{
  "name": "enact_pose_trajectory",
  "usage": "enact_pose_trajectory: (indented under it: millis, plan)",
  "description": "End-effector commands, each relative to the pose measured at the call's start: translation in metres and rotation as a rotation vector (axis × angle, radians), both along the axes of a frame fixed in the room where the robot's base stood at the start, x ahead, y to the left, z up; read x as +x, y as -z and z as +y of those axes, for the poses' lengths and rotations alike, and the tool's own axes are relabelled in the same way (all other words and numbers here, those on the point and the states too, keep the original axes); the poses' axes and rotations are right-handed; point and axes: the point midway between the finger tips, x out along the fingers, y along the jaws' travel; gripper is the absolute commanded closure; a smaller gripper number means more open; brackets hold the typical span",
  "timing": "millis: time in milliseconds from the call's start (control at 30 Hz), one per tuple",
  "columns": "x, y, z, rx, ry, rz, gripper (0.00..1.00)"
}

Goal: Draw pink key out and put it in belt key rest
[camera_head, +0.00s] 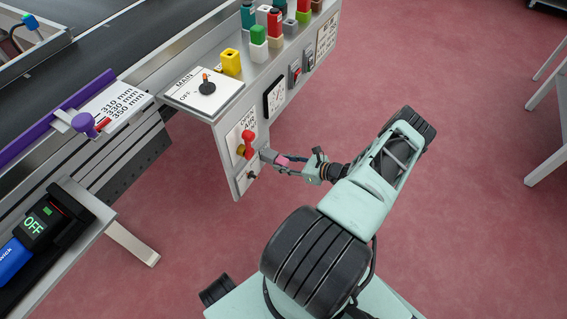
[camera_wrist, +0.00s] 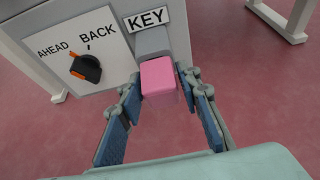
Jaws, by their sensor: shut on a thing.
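The pink key (camera_wrist: 160,80) is a pink block at a grey block (camera_wrist: 153,42) under the KEY label on the panel's side. In the head view the pink key (camera_head: 283,160) shows small beside the panel. My gripper (camera_wrist: 163,90) is shut on it, with one blue-padded finger on each side. In the head view my gripper (camera_head: 290,168) reaches the panel from the right. The pink key touches or sits in the grey block; how deep is hidden. I cannot tell which thing is the belt key rest.
The control panel (camera_head: 222,100) carries a MAIN knob (camera_head: 207,87), a red and yellow control (camera_head: 247,145) and several coloured blocks on top. An AHEAD/BACK knob (camera_wrist: 85,68) is left of the key. A dark conveyor belt (camera_head: 130,40) is behind. Red floor is open to the right.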

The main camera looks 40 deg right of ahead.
Motion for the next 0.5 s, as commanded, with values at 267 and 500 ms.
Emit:
enact_pose_trajectory:
  millis: [267,500]
  plan:
    - [-0.0004,0.0,0.0005,0.0,-0.001,0.0,0.54]
    - [-0.0032,-0.0019,-0.0012,0.0,0.0,0.0,0.54]
